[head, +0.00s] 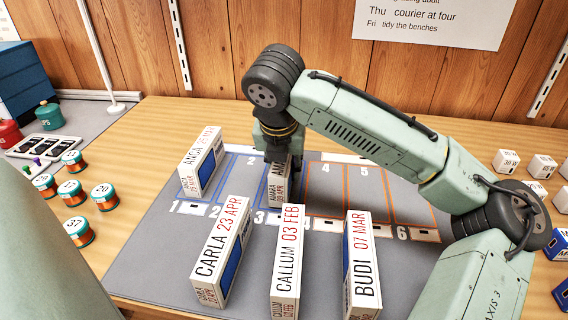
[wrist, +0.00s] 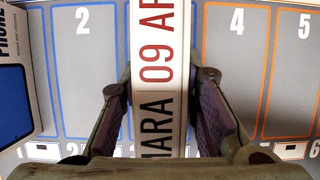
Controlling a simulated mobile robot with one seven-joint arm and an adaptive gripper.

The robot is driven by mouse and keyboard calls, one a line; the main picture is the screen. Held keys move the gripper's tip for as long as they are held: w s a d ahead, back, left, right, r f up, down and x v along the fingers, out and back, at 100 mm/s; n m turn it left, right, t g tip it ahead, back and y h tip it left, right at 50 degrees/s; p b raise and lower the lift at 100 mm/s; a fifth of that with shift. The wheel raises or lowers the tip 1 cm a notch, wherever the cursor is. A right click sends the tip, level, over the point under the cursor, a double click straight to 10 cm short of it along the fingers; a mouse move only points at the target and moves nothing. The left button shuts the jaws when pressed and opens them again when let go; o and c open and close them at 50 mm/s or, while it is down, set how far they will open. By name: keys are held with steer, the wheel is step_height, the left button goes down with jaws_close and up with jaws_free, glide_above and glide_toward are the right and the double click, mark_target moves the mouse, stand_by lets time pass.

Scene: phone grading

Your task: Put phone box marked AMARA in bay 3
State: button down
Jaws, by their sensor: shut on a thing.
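My gripper (head: 279,158) is shut on the white phone box marked AMARA (head: 280,193). In the wrist view the box (wrist: 160,80) shows AMARA, partly hidden by the fingers, and a red "09 AP". The box is over bay 3, between the bays numbered 2 and 4 on the grey mat (head: 390,270). It looks upright and roughly lined up with the bay. I cannot tell whether its underside touches the mat. The label 3 (head: 258,217) shows at the bay's front edge in the head view.
Boxes marked CARLA (head: 222,255), CALLUM (head: 287,265) and BUDI (head: 361,265) stand in front of the bays. Bays 2, 4 and 5 look empty. Small tins stand at the left, white and blue boxes at the right.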

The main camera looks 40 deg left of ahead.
steer(key=shift+f, duration=0.1)
steer(key=c, duration=1.2)
jaws_free()
steer(key=v, duration=1.2)
